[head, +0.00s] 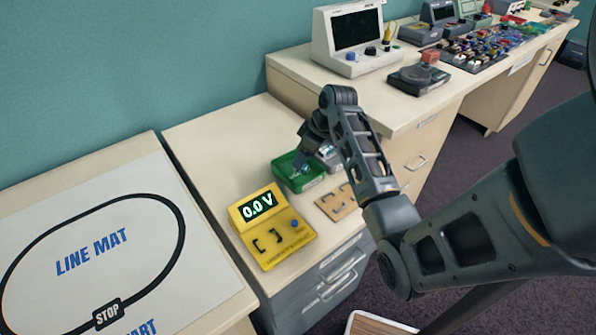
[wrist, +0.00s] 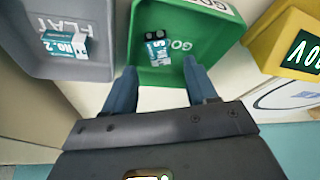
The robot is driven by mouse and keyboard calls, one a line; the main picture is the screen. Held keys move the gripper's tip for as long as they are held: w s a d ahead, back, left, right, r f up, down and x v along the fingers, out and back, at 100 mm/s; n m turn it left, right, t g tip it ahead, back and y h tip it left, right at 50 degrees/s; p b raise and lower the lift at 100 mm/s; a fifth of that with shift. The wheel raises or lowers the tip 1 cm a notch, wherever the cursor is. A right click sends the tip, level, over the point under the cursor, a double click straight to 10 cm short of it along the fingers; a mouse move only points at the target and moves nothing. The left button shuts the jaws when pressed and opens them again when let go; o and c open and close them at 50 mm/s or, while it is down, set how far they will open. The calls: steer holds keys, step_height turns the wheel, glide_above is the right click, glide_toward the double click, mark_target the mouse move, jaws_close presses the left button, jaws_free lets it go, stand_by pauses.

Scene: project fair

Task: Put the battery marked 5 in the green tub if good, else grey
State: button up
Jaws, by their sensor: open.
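In the wrist view a battery (wrist: 158,48) with a teal-and-white label lies inside the green tub (wrist: 215,48), marked GOOD; its number looks like a 5. My gripper (wrist: 158,74) is open, with its fingers apart at the tub's near side and the battery beyond the tips, not held. The grey tub (wrist: 97,70), marked FLAT, holds another battery (wrist: 65,43) marked No. 2. In the head view my gripper (head: 306,163) is over the green tub (head: 290,182), partly hiding it and the grey tub (head: 334,164). The yellow tester (head: 276,250) reads 0.0 V.
A brown board (head: 337,203) with corner marks lies beside the tester, with no battery seen on it. A line mat (head: 130,210) covers the left table. A white instrument (head: 348,38) and many small parts stand on the right bench.

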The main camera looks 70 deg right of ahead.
steer(key=v, duration=0.7)
steer(key=shift+s+r, duration=0.2)
steer(key=shift+r, duration=0.15)
stand_by(0.4)
